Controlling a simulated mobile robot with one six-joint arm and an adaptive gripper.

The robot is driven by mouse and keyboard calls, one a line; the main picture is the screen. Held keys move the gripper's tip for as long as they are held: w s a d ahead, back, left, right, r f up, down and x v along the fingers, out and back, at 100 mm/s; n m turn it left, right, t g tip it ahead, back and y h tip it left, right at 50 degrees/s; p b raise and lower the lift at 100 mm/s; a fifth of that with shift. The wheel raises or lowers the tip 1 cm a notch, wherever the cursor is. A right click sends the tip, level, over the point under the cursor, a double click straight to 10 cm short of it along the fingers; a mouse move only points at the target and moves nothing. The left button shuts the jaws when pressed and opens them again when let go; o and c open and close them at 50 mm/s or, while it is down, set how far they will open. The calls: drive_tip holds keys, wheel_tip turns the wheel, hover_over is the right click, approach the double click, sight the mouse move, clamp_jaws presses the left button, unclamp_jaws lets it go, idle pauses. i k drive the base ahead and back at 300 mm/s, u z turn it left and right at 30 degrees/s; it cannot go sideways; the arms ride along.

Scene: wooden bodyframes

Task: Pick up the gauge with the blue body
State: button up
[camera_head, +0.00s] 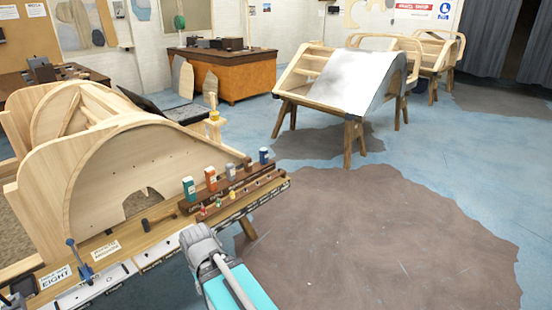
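A blue upright tool (79,262) with a round blue knob on top stands at the lower left on the wooden bench ledge, and it may be the gauge with the blue body. It is too small to make out its details. At the far end of the ledge a small blue container (264,155) stands in a row with others. My arm, grey and teal, rises from the bottom middle beside the ledge. My gripper's fingers do not show.
The bench ledge (160,232) carries small coloured items and printed labels. A large curved wooden frame (140,170) rises behind it. A second frame with a silver panel (350,78) stands farther back. The floor (400,240) at right is clear.

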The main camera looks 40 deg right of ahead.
sight(263, 153)
drive_tip(key=z, duration=0.9)
